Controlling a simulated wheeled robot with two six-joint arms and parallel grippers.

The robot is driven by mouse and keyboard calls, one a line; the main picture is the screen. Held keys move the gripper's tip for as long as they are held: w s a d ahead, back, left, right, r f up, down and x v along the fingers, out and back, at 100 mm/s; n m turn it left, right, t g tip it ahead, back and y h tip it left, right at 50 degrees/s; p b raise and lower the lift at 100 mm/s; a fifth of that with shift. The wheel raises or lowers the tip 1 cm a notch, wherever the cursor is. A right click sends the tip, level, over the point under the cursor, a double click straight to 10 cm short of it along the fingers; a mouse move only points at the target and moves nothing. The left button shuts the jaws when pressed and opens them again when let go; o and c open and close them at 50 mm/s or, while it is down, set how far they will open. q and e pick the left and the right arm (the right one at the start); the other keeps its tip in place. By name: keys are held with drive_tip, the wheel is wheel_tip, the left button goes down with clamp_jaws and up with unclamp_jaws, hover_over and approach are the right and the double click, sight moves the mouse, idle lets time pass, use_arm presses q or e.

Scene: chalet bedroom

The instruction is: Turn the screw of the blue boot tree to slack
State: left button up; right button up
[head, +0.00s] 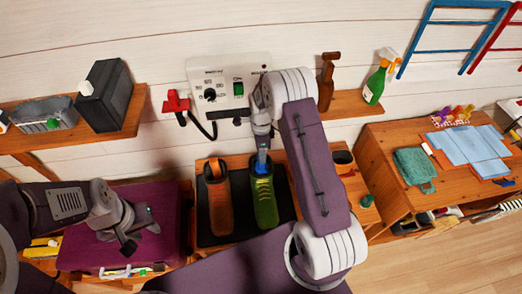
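A green boot (264,203) stands on a black mat (240,233) on a wooden bench. The blue boot tree (262,160) shows as a small blue part at the top of this boot. My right gripper (262,145) points down directly over it, at or very near its top; its fingers are too small and hidden to tell whether they are shut on it. The screw itself is not clear. An orange-brown boot (219,208) stands to the left. My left gripper (140,232) is over the purple cushion, with its fingers apart and nothing between them.
A wall unit (224,75) with a dial and green switch hangs behind the boots. A shelf (350,104) holds a brown bottle and a green spray bottle (376,82). A black box (104,95) stands on the left shelf. A desk (388,150) with a green cloth stands right.

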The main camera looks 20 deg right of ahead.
drive_tip(key=shift+n, duration=0.9)
drive_tip(key=shift+c, duration=0.2)
idle(1.1)
drive_tip(key=o, duration=1.4)
drive_tip(key=shift+r, duration=0.1)
